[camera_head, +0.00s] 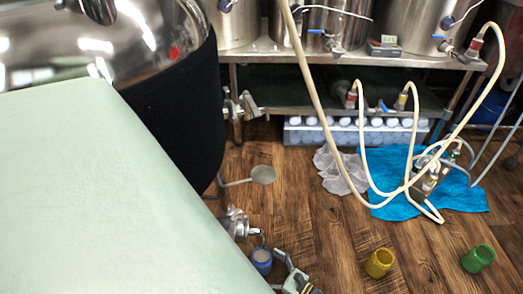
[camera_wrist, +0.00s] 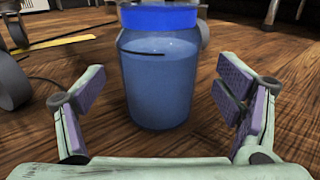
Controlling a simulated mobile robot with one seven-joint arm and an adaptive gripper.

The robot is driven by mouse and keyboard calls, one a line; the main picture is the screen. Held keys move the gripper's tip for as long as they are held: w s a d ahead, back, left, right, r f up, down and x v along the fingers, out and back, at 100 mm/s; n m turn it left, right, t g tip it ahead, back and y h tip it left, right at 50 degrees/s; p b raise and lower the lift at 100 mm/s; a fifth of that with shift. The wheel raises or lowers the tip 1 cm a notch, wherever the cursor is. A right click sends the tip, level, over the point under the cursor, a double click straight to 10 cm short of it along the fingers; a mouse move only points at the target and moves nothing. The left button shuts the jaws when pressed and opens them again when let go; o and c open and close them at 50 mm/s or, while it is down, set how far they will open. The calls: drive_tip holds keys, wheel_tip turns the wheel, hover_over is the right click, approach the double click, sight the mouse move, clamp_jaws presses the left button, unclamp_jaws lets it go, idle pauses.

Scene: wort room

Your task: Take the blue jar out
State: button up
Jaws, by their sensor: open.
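The blue jar (camera_head: 262,256) stands upright on the wooden floor, just below a metal valve fitting on the dark-wrapped kettle. In the wrist view the blue jar (camera_wrist: 158,85) is large and central, with a bright blue lid and a dark line across its upper body. My gripper (camera_wrist: 162,112) is open, with one purple-padded finger on each side of the jar. A visible gap separates each finger from the jar. In the head view my gripper (camera_head: 287,272) shows only partly, close to the jar's right side.
The metal valve fitting (camera_head: 238,224) hangs close above the jar. A yellow jar (camera_head: 380,263) and a green jar (camera_head: 478,258) stand to the right on the floor. Hoses lie on a blue cloth (camera_head: 460,196) behind them. Clear floor lies between the jars.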

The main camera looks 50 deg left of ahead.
drive_tip(key=x, duration=0.4)
drive_tip(key=shift+s+f, duration=0.1)
drive_tip(key=c, duration=1.6)
drive_tip(key=shift+o, duration=0.2)
drive_tip(key=shift+a, duration=0.1)
